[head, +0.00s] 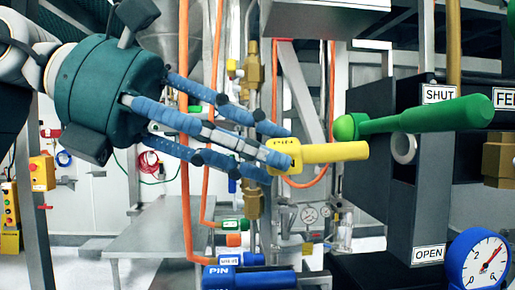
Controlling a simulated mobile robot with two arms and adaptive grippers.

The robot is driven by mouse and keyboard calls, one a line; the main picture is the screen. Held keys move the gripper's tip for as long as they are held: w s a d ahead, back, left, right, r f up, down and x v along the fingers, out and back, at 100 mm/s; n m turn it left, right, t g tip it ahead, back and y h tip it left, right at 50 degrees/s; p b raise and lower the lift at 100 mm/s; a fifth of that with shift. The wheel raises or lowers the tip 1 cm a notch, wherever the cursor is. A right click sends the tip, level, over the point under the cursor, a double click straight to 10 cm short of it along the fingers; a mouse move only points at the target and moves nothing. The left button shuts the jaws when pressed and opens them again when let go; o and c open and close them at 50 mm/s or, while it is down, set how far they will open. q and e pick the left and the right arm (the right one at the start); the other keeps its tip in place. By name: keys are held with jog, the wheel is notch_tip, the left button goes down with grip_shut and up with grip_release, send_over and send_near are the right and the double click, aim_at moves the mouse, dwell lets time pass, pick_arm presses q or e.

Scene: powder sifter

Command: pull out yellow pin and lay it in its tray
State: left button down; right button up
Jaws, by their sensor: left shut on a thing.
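My left gripper (279,152) comes in from the left, its blue fingers shut on the labelled left end of the yellow pin (335,152). The pin is held level in mid-air, its free end pointing right, in front of the dark valve block (367,185). A grey ring-shaped hole (403,148) shows on the block just right of the pin's tip, with a gap between them. A blue tray (222,271) labelled PIN is low in the middle, below the gripper. My right gripper is not in view.
A green lever (425,118) sticks out right above the block, between the SHUT (438,94) and OPEN (429,254) labels. A blue gauge (478,260) is at lower right. Orange pipes and brass fittings run behind the gripper. A grey table (150,232) stands behind, lower left.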

pick_arm(q)
jog(key=shift+a, duration=0.15)
jog(key=shift+s+a, duration=0.15)
jog(key=shift+a, duration=2.75)
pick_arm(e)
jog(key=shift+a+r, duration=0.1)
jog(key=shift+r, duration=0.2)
pick_arm(q)
jog(key=shift+r+p, duration=0.1)
jog(key=shift+p, duration=0.2)
